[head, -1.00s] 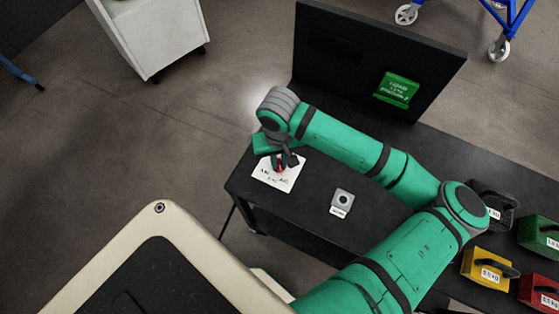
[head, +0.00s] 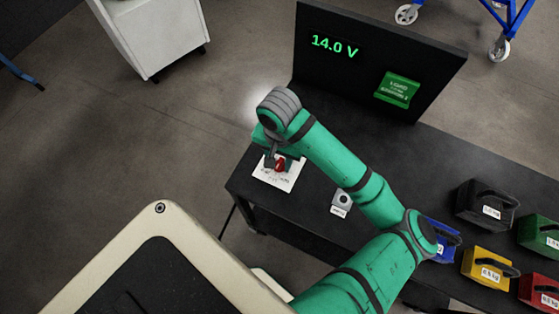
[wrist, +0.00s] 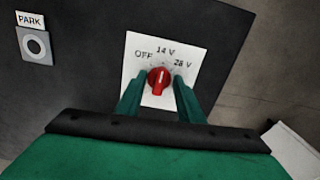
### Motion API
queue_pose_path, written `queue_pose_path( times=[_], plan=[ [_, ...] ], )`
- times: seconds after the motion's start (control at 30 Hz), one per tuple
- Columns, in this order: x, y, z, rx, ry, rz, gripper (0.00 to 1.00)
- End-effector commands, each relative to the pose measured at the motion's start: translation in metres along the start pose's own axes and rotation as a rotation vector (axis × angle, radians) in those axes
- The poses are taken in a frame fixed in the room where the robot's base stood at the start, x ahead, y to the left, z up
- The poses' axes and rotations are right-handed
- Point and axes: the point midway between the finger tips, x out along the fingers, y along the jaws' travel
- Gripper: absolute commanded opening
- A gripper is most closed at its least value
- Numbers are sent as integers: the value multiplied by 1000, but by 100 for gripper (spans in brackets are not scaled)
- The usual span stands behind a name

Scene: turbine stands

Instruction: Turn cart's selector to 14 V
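The selector's red knob (wrist: 158,80) sits on a white plate (wrist: 184,58) marked OFF, 14 V and 28 V. Its pale pointer line points up toward 14 V. In the head view the knob (head: 280,163) and plate (head: 287,182) are at the near left end of the black cart (head: 309,199). The cart's upright panel (head: 345,70) shows 14.0 V in green. My gripper (wrist: 159,82) has its two green fingers on either side of the knob, with narrow gaps visible, so it looks open around it.
A PARK button (wrist: 34,45) is left of the plate. A green label (head: 397,90) is on the panel. A white cabinet (head: 155,40) stands behind; floor between is clear.

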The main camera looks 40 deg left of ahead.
Motion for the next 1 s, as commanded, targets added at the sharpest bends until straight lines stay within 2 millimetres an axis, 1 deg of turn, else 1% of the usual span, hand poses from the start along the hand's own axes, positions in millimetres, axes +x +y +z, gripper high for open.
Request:
queue_pose_path(
  times=[0.37,1.0],
  plan=[
    [-2,0,0,-2,0,1,40],
    [-44,0,0,-2,2,1,40]
  ],
)
